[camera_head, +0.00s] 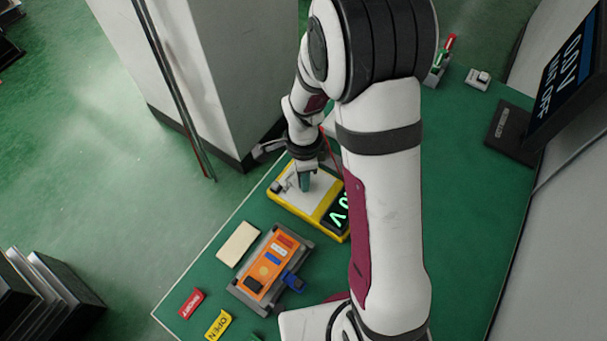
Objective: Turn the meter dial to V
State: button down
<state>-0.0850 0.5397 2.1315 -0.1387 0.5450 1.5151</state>
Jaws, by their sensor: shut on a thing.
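The yellow meter (332,228) lies on the green table, with a pale face and a dark display showing green characters, of which a "V" is readable. My arm covers part of the display. My gripper (304,184) points down onto the meter's pale face and is shut on the dial. The dial is hidden by the fingers, so its pointer setting cannot be read.
An orange unit on a grey base (265,273) stands left of my arm, with a cream block (238,244), a red tag (191,303) and a yellow "OPEN" tag (218,325) nearby. A monitor (565,75) stands at right. A red-handled lever fixture (440,62) is at the back.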

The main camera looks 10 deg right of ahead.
dwell(0.5)
jog(key=c, duration=0.6)
grip_release()
jog(key=shift+c, duration=0.2)
jog(key=shift+r, duration=0.1)
notch_tip(320, 180, up, 16)
jog(key=shift+f, duration=0.2)
jog(key=shift+s, duration=0.1)
